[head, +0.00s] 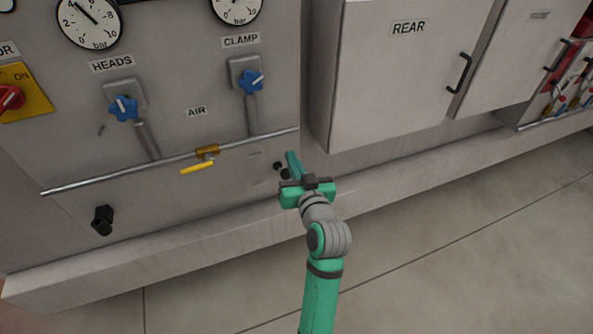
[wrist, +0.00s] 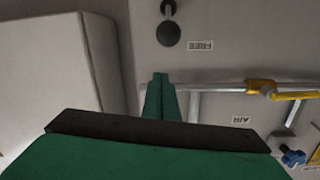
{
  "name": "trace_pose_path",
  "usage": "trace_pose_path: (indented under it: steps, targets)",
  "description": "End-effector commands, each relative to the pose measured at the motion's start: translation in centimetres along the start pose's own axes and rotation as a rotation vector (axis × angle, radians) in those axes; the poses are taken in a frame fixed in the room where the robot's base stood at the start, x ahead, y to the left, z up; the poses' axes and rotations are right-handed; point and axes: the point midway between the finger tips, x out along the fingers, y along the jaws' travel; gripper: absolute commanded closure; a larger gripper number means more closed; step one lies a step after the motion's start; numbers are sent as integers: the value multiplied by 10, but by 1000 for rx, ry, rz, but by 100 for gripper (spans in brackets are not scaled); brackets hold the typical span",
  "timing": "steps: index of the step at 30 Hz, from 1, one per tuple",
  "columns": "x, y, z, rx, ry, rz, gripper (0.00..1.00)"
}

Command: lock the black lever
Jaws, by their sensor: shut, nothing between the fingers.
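The black lever (head: 284,174) is low on the grey panel, right of centre in the head view, partly close beside my gripper. In the wrist view the lever (wrist: 168,33) shows at the top as a round black knob with a short arm and a second dark end. A small label beside it, upside down in the wrist view, reads FREE (wrist: 201,46). My green gripper (head: 292,157) is shut and empty, its fingers just right of the lever in the head view. In the wrist view the fingertips (wrist: 160,76) are apart from the round knob.
A grey pipe (head: 120,176) with a brass valve and yellow handle (head: 197,167) crosses the panel beside my fingers. Blue knobs (head: 124,108) sit above. A black fitting (head: 102,220) is at lower left. A REAR cabinet (head: 390,80) juts out at right. The floor is clear.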

Motion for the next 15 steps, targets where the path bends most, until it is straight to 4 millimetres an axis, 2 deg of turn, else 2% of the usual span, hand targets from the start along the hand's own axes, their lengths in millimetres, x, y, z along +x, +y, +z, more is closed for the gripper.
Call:
trace_pose_path:
  steps: [4, 9, 15]
  targets:
    - [21, 1, -1, 1, 1, 1, 100]
    - [13, 5, 19, 1, -1, 8, 100]
    - [8, 2, 34, 1, -1, 3, 100]
